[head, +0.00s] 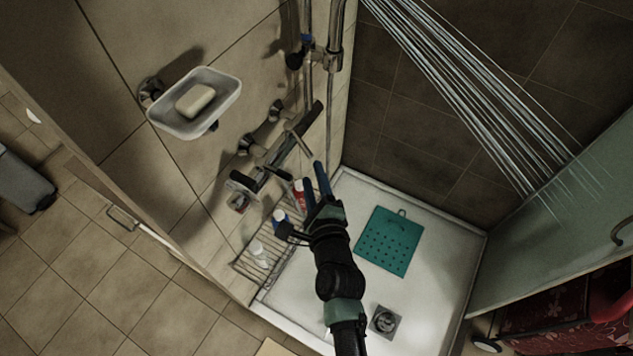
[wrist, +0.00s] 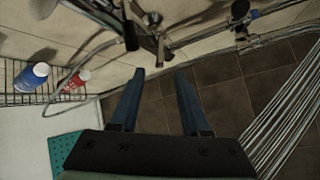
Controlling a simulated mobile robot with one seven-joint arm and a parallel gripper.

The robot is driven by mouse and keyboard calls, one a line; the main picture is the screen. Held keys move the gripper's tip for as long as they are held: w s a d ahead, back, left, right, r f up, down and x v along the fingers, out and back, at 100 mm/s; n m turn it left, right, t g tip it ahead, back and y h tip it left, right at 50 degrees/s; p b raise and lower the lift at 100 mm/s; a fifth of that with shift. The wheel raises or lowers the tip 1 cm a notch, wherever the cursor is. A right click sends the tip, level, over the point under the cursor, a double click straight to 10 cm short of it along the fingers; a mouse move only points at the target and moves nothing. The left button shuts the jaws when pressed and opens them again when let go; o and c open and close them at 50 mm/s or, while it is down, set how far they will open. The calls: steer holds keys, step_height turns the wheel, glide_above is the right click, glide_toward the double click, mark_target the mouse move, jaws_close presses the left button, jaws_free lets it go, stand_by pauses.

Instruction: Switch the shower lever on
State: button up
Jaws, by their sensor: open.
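The shower mixer (head: 270,160) is a bar fixed to the tiled wall in the head view, with a thin metallic lever (head: 299,144) sticking out from it. The mixer also shows at the top of the wrist view (wrist: 143,22). My gripper (head: 313,174) is below the lever, with blue fingers pointing up toward it. In the wrist view my gripper (wrist: 160,76) is open, with nothing between its fingers. The mixer parts lie just beyond the fingertips, apart from them. Water streams (head: 480,90) run down across the upper right.
A wire rack (head: 247,266) with several bottles is left of my gripper. A soap dish (head: 222,108) is on the wall at upper left. A hose (wrist: 85,108) curves near the rack. A teal mat (head: 388,242) lies on the white shower tray (head: 440,268). A glass panel (head: 560,225) stands right.

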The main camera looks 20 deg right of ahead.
steer(key=shift+v, duration=1.55)
